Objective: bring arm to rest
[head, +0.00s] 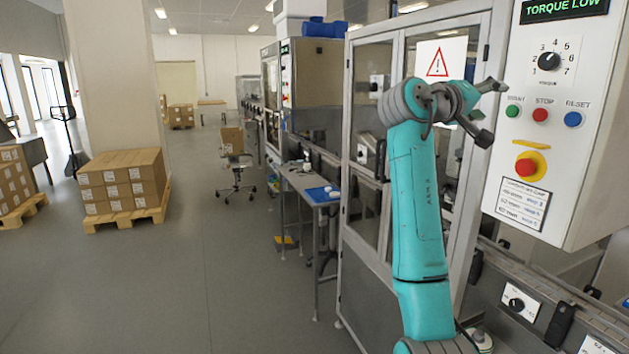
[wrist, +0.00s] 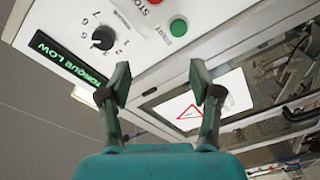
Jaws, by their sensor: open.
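My gripper (head: 490,113) is at the end of my raised teal arm, in front of the machine's glass doors and left of the control panel (head: 556,131). In the wrist view my gripper (wrist: 161,92) has its two fingers spread apart with nothing between them. Beyond the fingers are the panel's black dial (wrist: 103,38), the green start button (wrist: 178,27) and the lit "TORQUE LOW" display (wrist: 68,62). The fingers appear apart from the panel.
A red emergency button (head: 529,167) sticks out from the panel. A conveyor (head: 535,290) runs below it. A small table (head: 309,184) stands beside the machines. Pallets of boxes (head: 125,181) stand at the left, with a chair (head: 236,180) further back. The floor between is clear.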

